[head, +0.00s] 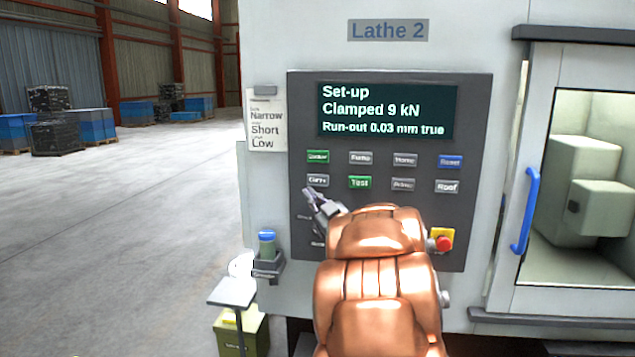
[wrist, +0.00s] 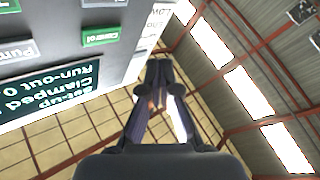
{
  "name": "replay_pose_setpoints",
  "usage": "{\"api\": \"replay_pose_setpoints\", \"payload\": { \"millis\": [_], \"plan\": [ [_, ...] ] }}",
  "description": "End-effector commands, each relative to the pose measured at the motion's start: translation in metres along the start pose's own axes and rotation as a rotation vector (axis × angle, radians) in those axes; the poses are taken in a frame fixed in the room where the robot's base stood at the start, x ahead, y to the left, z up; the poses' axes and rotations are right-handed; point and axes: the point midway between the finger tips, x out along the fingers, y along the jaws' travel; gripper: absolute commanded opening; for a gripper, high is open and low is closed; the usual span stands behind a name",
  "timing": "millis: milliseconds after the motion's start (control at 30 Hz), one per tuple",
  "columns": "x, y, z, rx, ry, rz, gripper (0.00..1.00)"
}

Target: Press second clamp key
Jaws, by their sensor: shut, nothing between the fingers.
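The Lathe 2 control panel (head: 480,125) stands upright in front of me. Its screen (head: 388,110) reads "Set-up", "Clamped 9 kN" and "Run-out 0.03 mm true". Below are rows of small keys, including a green key (head: 318,157) marked "Control" and a green "Test" key (head: 360,182). I cannot read a clamp label; lower keys are partly hidden by my arm. My gripper (head: 311,192) is shut and empty, just below the left key of the second row. Contact is unclear. The wrist view shows the fingers (wrist: 160,68) together and the green "Control" key (wrist: 100,37).
A red stop button (head: 443,243) on yellow sits right of my arm. A card (head: 266,122) reading "Narrow, Short, Low" hangs left of the panel. A blue-topped container (head: 267,244) sits in a holder lower left. The lathe door has a blue handle (head: 526,212). Open floor lies left.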

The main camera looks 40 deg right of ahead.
Motion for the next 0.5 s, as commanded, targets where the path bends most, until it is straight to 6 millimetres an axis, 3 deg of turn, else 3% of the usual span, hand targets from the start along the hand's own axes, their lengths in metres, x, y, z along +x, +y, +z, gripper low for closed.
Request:
{"api": "replay_pose_setpoints", "payload": {
  "millis": [500],
  "plan": [
    [0.024, 0.018, 0.016, 0.001, 0.000, 0.000, 0.00]
  ]
}}
